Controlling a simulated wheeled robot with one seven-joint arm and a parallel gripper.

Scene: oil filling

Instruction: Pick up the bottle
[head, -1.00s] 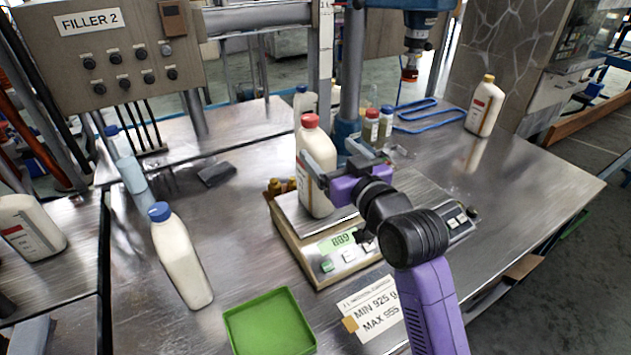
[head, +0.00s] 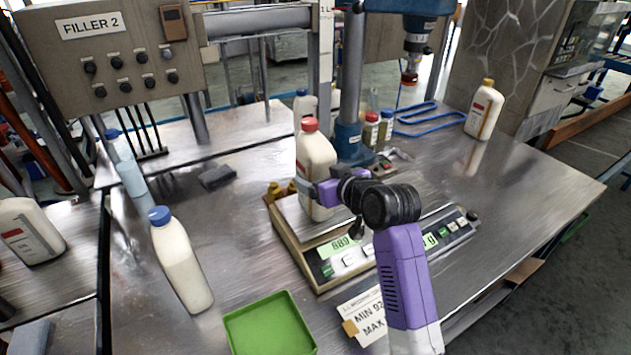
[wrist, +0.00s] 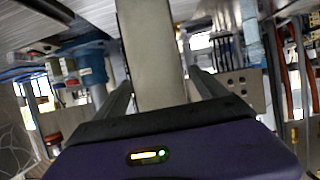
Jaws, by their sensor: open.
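A cream bottle with a red cap (head: 317,160) stands upright on the weighing scale (head: 312,255). My gripper (head: 318,192) is at the lower right side of this bottle, with the purple wrist just to the right of it. In the wrist view the bottle body (wrist: 150,55) stands between the two dark fingers (wrist: 158,92), with a gap visible toward the right finger. The jaws are open. The far finger is hidden behind the bottle in the head view.
A blue-capped bottle (head: 180,260) stands at the left, near a green tray (head: 270,325). A yellow-capped bottle (head: 484,110) stands at the back right. Small red-capped and blue-capped bottles (head: 371,130) stand behind the scale. A limit card (head: 362,315) lies in front.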

